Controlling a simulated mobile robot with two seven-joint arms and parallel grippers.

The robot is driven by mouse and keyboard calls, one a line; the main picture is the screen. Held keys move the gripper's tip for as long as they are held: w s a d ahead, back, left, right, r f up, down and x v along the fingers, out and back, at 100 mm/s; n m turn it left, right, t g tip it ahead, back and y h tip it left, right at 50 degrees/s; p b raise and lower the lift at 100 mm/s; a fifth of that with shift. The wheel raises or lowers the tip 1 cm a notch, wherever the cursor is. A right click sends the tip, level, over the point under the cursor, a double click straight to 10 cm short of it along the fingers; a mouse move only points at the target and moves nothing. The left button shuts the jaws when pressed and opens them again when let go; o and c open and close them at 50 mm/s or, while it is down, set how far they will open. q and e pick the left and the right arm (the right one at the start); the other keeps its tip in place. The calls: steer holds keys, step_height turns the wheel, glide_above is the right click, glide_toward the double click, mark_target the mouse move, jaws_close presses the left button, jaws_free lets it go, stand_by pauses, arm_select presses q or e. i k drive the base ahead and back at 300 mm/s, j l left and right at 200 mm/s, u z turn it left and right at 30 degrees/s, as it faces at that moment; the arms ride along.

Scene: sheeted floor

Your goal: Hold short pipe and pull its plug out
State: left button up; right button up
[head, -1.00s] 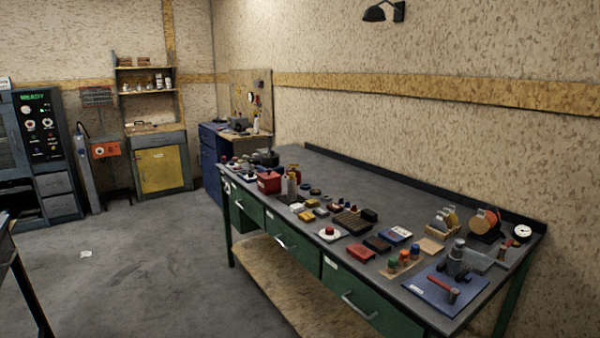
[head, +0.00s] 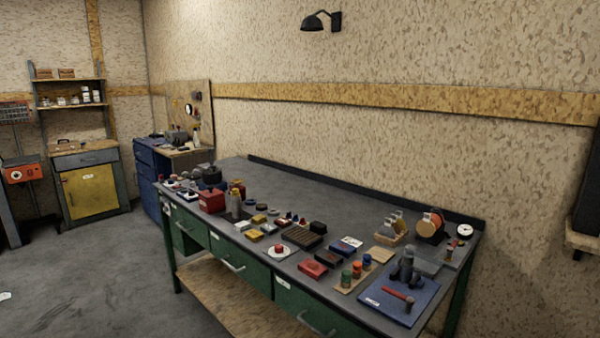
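I cannot make out for certain which thing is the short pipe, and I see no plug clearly. Dark grey cylindrical parts (head: 406,266) stand on a blue mat (head: 393,311) at the near right end of the workbench, beside a red-handled hammer (head: 398,294). Neither of my grippers is in view.
The green workbench (head: 340,215) runs along the wall, its front edge crowded with small items and its back half clear. A yellow-door cabinet (head: 90,192) and a blue cabinet (head: 147,187) stand at the back left. Open grey floor (head: 95,275) lies at left.

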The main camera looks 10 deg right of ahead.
mark_target(235, 190)
steer(key=i+j+z, duration=0.55)
steer(key=j+z, duration=0.2)
steer(key=i+j+z, duration=0.1)
steer(key=j, duration=0.15)
steer(key=i+j+z, duration=0.15)
steer(key=j, duration=0.15)
steer(key=i+j+z, duration=0.1)
steer(key=j, duration=0.15)
steer(key=i+j, duration=0.1)
steer(key=j, duration=0.25)
steer(key=i+j, duration=0.1)
steer(key=j, duration=0.3)
steer(key=i+j, duration=0.15)
steer(key=j, duration=0.2)
steer(key=i+j+z, duration=0.1)
steer(key=j, duration=0.25)
steer(key=i+j, duration=0.1)
steer(key=j, duration=0.3)
